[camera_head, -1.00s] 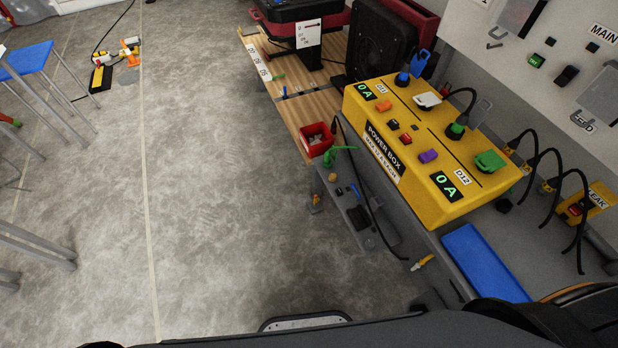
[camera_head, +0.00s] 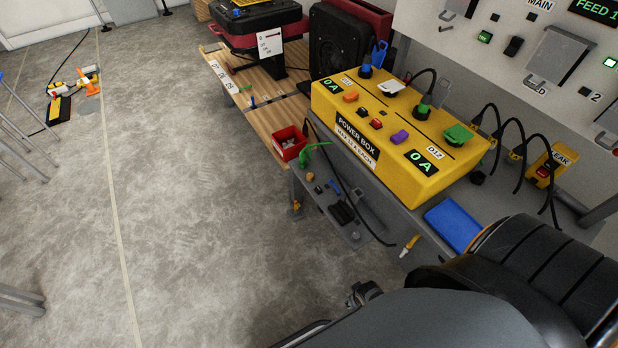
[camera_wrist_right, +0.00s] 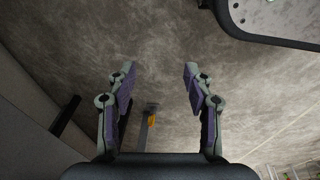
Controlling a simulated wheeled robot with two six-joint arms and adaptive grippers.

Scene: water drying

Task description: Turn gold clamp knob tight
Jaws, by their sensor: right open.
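A small gold knob (camera_head: 296,206) shows on a clamp-like part under the left edge of the low grey shelf in the head view. It is small, and its details cannot be told. In the right wrist view my right gripper (camera_wrist_right: 160,78) is open and empty, its two fingers apart over grey floor. A small orange-gold piece (camera_wrist_right: 152,120) on a grey bar shows between the finger bases, farther away; I cannot tell whether it is the same knob. My right arm fills the lower right of the head view. My left gripper is not in view.
The yellow power box (camera_head: 400,135) stands on the grey bench, with a blue tray (camera_head: 453,224) near its right end. A red bin (camera_head: 289,143), green clamp (camera_head: 315,152) and hanging black cable lie near the shelf. Open floor (camera_head: 190,220) lies left.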

